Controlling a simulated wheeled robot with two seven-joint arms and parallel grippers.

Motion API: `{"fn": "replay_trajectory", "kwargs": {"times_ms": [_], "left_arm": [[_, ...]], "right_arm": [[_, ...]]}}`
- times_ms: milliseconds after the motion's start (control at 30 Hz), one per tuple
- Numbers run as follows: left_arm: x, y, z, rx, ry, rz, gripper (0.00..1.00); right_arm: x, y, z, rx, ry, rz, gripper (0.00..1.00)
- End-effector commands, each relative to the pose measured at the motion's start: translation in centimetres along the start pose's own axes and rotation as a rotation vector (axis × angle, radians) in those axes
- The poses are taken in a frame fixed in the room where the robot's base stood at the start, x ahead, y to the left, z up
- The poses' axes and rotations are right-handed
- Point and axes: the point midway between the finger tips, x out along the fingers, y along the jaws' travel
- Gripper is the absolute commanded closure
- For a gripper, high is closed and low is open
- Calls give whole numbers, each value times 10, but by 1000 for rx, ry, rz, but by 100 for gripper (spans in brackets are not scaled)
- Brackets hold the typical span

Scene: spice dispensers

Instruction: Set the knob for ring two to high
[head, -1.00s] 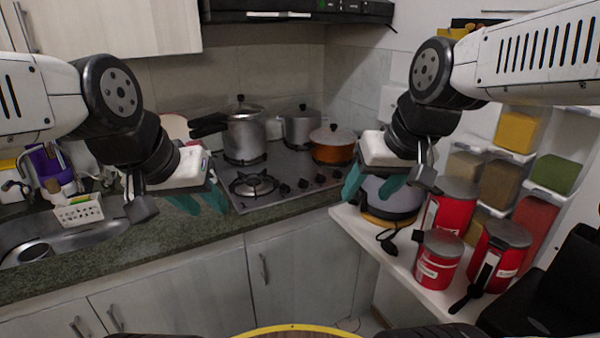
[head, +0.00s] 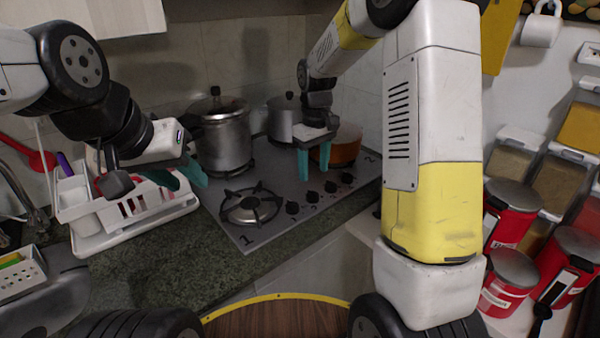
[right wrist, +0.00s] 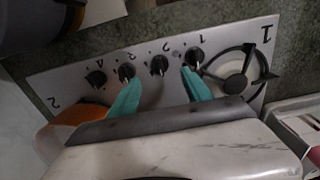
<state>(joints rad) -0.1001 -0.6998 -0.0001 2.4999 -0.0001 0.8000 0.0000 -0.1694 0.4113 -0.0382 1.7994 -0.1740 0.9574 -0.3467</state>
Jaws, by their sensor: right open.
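The cooktop (head: 262,215) has a row of black knobs along its front edge: one (head: 292,208) nearest the ring marked 1, then others (head: 311,197), (head: 330,187), (head: 347,178) toward the corner marked 2. My right gripper (head: 314,160) is open and empty above the cooktop, behind the knobs. In the right wrist view my right gripper (right wrist: 161,84) points toward the knob row. The knob (right wrist: 159,65) whose mark looks like 2 appears between the fingertips; contact cannot be told. My left gripper (head: 182,178) is open and empty, left of the cooktop.
A large silver pot (head: 224,140), a smaller pot (head: 282,117) and an orange pot (head: 347,148) stand on the cooktop's back and right. A white dish rack (head: 85,225) is below my left gripper. Red canisters (head: 512,215) stand right of my right arm.

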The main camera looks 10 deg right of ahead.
Motion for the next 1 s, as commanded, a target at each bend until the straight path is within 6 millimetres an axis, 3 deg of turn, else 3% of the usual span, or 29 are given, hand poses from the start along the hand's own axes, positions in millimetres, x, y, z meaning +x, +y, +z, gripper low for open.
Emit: {"fn": "replay_trajectory", "kwargs": {"times_ms": [533, 900, 933, 1000], "left_arm": [[0, 0, 0, 0, 0, 0, 64], [0, 0, 0, 0, 0, 0, 64], [0, 0, 0, 0, 0, 0, 64], [0, 0, 0, 0, 0, 0, 64]], "right_arm": [[71, 0, 0, -3, -6, -1, 43], [80, 0, 0, -2, -3, 0, 43], [80, 0, 0, -2, -3, 0, 45], [79, 0, 0, -2, -3, 0, 58]]}}
